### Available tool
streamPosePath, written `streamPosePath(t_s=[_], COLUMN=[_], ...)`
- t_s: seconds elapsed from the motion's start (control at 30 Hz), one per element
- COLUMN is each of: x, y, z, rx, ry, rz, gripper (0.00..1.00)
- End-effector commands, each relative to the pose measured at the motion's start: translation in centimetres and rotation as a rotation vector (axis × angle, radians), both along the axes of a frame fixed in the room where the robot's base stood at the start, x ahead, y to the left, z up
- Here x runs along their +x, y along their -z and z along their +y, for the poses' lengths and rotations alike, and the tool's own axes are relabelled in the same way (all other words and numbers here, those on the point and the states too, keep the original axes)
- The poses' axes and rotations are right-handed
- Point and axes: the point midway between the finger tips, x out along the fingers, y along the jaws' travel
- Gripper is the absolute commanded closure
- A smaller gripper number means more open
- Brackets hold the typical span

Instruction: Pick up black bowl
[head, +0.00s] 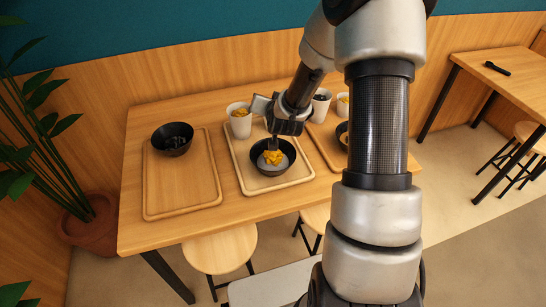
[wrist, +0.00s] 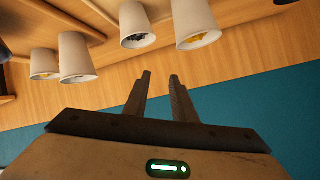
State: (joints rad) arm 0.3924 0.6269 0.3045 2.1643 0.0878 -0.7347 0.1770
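Three black bowls show in the head view. One (head: 172,139), with dark contents, sits at the back of the left tray (head: 180,203). The middle bowl (head: 270,172), with white and yellow contents, sits on the middle tray (head: 297,180). The third bowl (head: 342,130) is mostly hidden behind my arm at the right tray. My gripper (head: 273,143) is above the back of the middle bowl; contact cannot be told. In the wrist view, its two fingers (wrist: 160,76) are apart with nothing between them. No bowl is clearly seen in the wrist view.
White cups stand along the table's back, including one with yellow contents (head: 240,121) left of my gripper and one with dark contents (head: 321,104). Several cups appear upside down in the wrist view (wrist: 76,60). A wood-and-teal wall (head: 150,40) is behind. A plant (head: 60,150) stands left.

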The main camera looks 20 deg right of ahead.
Motion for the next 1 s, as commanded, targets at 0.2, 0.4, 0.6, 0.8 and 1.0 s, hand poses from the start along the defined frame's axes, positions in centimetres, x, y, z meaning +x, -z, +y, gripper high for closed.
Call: streamPosePath(t_s=[0.2, 0.4, 0.6, 0.8, 1.0], x=[-3.9, -9.9, -15.8, -18.9, -18.8], y=[-2.3, -2.7, -2.8, -2.8, -0.2], z=[0.2, 3.1, 8.0, 11.2, 11.0], rx=[0.312, 0.626, 0.906, 1.047, 1.066], ry=[0.455, 0.875, 1.237, 1.428, 1.462], rz=[0.063, 0.118, 0.168, 0.193, 0.197], gripper=[0.76, 0.76, 0.76, 0.76, 0.76])
